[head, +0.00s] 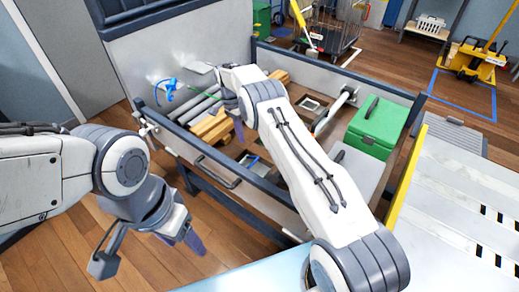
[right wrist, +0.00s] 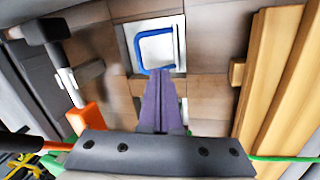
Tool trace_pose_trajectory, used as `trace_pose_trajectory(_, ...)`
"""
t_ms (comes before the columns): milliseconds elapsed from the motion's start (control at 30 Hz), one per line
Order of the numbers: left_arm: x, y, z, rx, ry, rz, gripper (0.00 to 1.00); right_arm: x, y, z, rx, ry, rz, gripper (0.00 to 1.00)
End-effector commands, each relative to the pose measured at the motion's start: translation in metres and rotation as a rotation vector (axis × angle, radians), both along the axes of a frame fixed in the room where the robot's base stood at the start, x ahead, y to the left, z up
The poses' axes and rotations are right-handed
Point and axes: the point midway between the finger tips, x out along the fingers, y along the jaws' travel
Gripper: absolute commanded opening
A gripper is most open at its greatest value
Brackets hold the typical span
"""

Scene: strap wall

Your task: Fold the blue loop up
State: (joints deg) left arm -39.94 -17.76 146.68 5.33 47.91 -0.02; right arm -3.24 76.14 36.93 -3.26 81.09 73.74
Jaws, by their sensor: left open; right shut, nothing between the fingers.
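The blue loop (right wrist: 138,50) is a rounded, squared-off ring on a pale square plate (right wrist: 179,60) set in the brown floor of the bin. In the right wrist view it appears to lie flat, just beyond the fingertips. In the head view the plate (head: 256,163) is small on the bin floor. My right gripper (head: 238,130) reaches down into the bin, its purple fingers (right wrist: 161,75) shut and empty. They overlap the loop's near edge in the picture; I cannot tell whether they touch. My left gripper (head: 150,252) hangs open and empty outside the bin, at lower left.
Wooden beams (head: 212,128) and grey rolls (head: 198,108) lie in the bin beside my right gripper. A blue fitting (head: 170,88) is on the back panel. A green box (head: 376,127) stands at the right. A dark rail (head: 215,165) edges the bin's near side.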

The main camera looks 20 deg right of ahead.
Motion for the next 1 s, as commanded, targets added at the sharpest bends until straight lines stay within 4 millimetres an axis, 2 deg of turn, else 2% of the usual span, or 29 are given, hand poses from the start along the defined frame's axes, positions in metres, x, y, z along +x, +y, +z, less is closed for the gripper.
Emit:
trace_pose_trajectory(33,0.0,0.0,0.015,0.0,0.0,0.0,0.61,-0.002,-0.003,0.006,0.02,-0.022,-0.061,0.0)
trace_pose_trajectory(267,0.0,0.0,0.046,0.0,0.0,0.0,0.61,-0.012,-0.011,-0.002,0.098,-0.158,-0.4,0.0)
trace_pose_trajectory(600,0.0,0.0,0.086,0.0,0.0,0.0,0.61,-0.056,-0.049,0.01,0.105,-0.338,-0.952,0.0)
trace_pose_trajectory(833,0.0,0.0,0.095,0.0,0.0,0.0,0.61,-0.078,-0.068,0.015,0.076,-0.404,-1.128,0.0)
trace_pose_trajectory(1000,0.0,0.0,0.092,0.0,0.0,0.0,0.61,-0.078,-0.069,0.001,0.072,-0.409,-1.143,0.0)
